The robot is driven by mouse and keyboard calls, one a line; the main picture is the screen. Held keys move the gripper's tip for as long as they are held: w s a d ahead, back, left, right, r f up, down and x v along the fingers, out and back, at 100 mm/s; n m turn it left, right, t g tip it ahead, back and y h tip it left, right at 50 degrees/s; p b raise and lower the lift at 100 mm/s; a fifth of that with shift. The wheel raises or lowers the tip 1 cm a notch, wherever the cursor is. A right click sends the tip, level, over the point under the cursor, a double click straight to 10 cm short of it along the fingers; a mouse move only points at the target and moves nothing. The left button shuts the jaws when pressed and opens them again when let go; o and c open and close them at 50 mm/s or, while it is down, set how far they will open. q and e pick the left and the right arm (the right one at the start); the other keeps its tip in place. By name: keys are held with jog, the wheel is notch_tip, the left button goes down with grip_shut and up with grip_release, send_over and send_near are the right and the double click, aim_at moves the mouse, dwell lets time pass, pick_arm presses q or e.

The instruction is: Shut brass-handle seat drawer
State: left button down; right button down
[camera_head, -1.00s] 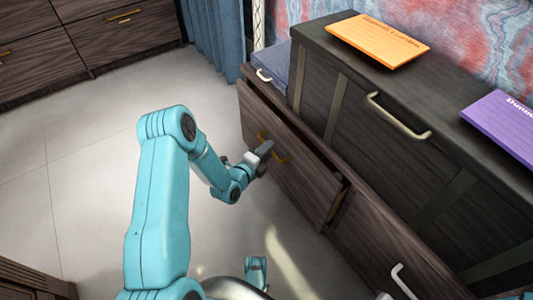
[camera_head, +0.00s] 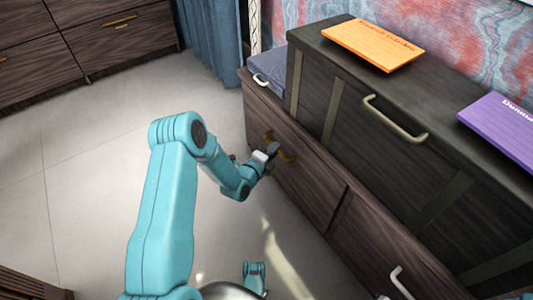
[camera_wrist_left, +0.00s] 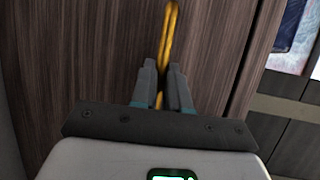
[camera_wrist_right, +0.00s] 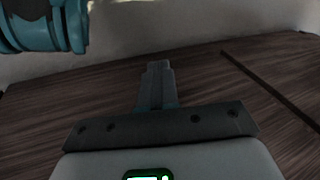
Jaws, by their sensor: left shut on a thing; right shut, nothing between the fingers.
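The seat drawer (camera_head: 308,172) is a dark wood front with a brass handle (camera_head: 288,157), low in the seat under the black chest. Its front looks about level with the neighbouring wood panel. My left gripper (camera_head: 272,150) is at the handle. In the left wrist view its fingers (camera_wrist_left: 163,85) are shut on the brass handle (camera_wrist_left: 169,35), with the wood front (camera_wrist_left: 90,60) close behind. My right gripper (camera_wrist_right: 158,82) shows in the right wrist view, shut and empty, near a dark wood surface. The right gripper is not seen in the head view.
A black chest (camera_head: 340,100) with a pale handle stands on the seat, with an orange notebook (camera_head: 373,44) and a purple notebook (camera_head: 505,122) on top. A second front has a silver handle (camera_head: 402,283). The floor (camera_head: 80,190) at left is open.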

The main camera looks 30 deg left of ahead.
pick_arm(q)
jog(key=shift+w+d+r, duration=0.1)
jog(key=shift+w, duration=0.2)
jog(key=c, duration=1.1)
grip_release()
jog(key=shift+w, duration=0.1)
jog(key=shift+c, duration=0.2)
